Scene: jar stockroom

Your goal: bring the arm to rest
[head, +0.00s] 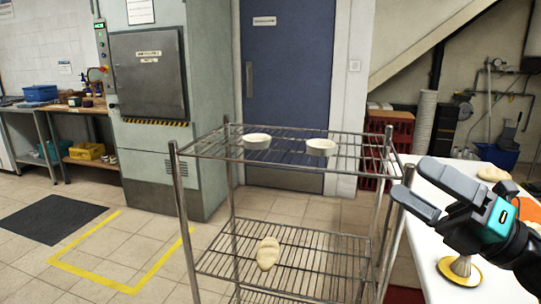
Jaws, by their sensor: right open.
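My right gripper (409,181) is at the right of the head view, its two dark fingers apart and nothing between them. It hangs over the left edge of a white table (432,240), pointing left toward the wire rack (290,158). It looks apart from the rack's right post, though the exact gap is hard to judge. My right arm comes in from the lower right edge. My left gripper is not in view.
Two pale bowls (257,141) (321,147) stand on the rack's top shelf. A beige lumpy object (268,253) lies on its lower shelf. On the table, a yellow disc (459,273) with a metal cone sits below my gripper.

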